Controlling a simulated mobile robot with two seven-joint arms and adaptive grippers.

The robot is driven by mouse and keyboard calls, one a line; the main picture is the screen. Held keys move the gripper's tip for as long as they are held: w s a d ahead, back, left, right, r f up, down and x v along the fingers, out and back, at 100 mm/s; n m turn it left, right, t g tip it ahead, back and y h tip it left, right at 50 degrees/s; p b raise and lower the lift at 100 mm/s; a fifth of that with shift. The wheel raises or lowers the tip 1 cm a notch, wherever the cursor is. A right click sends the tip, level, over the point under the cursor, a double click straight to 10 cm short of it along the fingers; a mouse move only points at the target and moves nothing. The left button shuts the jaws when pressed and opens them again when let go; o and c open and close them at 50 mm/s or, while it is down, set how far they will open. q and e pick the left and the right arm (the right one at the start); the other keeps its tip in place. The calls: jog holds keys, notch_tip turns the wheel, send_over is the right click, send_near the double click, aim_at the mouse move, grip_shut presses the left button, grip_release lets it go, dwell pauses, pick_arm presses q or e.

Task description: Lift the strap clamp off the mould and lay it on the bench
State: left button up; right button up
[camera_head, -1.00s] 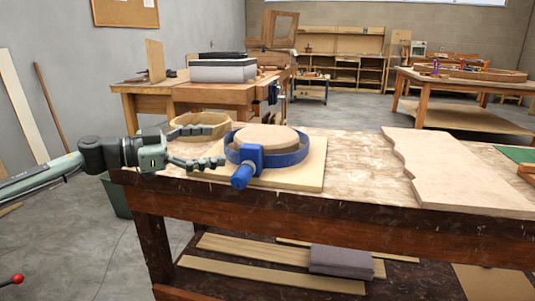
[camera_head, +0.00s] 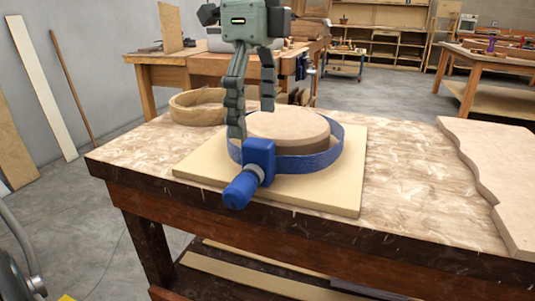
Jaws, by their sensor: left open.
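The blue strap clamp (camera_head: 318,160) encircles the round wooden mould (camera_head: 288,124), which sits on a pale square board (camera_head: 345,198) on the bench (camera_head: 405,190). The clamp's blue block and handle (camera_head: 241,188) face the front, the handle pointing down to the left. My left gripper (camera_head: 252,122) points downward over the left part of the mould. Its fingers are apart, one near the clamp's left side by the block, the other over the mould's back. Whether a finger touches the strap I cannot tell. My right gripper is not in view.
A bent wooden ring (camera_head: 197,107) lies behind the mould at the left. A wavy-edged board (camera_head: 500,175) lies on the bench at the right. Bare bench top shows between that board and the pale square board.

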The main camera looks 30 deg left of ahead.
aim_at(257, 143)
pick_arm(q)
jog(key=f, duration=0.5)
jog(key=shift+w+f, duration=0.2)
jog(key=shift+f, duration=0.1)
jog(key=shift+d, duration=0.1)
jog(key=shift+r, duration=0.1)
jog(key=c, duration=1.9)
